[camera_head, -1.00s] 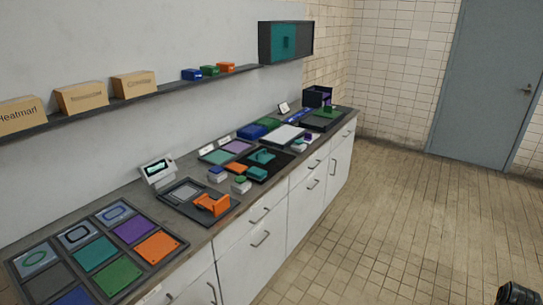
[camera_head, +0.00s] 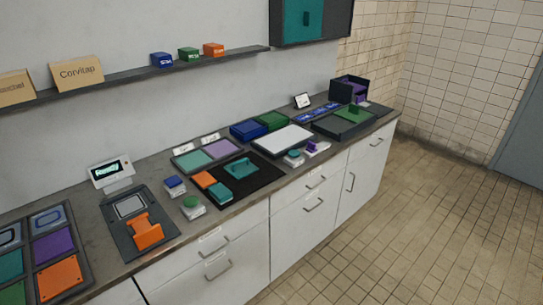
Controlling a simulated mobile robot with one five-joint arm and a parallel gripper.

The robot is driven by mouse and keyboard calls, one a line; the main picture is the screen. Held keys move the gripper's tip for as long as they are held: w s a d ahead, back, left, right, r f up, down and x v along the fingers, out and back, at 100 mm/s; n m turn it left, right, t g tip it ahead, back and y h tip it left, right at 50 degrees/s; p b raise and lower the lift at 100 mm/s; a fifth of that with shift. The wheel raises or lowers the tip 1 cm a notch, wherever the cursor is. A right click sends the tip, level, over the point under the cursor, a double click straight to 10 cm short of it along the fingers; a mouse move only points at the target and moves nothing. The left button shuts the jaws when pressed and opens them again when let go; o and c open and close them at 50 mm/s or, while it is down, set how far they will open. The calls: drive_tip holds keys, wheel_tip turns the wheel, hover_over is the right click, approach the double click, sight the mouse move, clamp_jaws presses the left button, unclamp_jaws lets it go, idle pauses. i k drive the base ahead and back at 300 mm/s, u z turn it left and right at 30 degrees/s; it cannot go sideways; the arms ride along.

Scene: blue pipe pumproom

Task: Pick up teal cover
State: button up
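A teal piece with a raised handle (camera_head: 240,168), which looks like the teal cover, lies on a black mat (camera_head: 262,185) on the counter. A smaller teal block (camera_head: 220,192) sits at the mat's front left, beside an orange block (camera_head: 204,180). A teal panel with a handle (camera_head: 300,22) also shows in the wall cabinet at the top. My gripper is not in view.
The counter (camera_head: 100,185) runs along the wall with white drawers (camera_head: 230,255) below. An orange holder (camera_head: 146,230) on a dark device, a small display (camera_head: 110,172), a white tray (camera_head: 282,139) and coloured trays (camera_head: 248,129) surround the mat. The tiled floor (camera_head: 370,235) is clear.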

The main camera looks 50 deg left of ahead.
sight(239, 170)
drive_tip(key=i, duration=1.55)
drive_tip(key=u, duration=4.2)
drive_tip(key=i, duration=1)
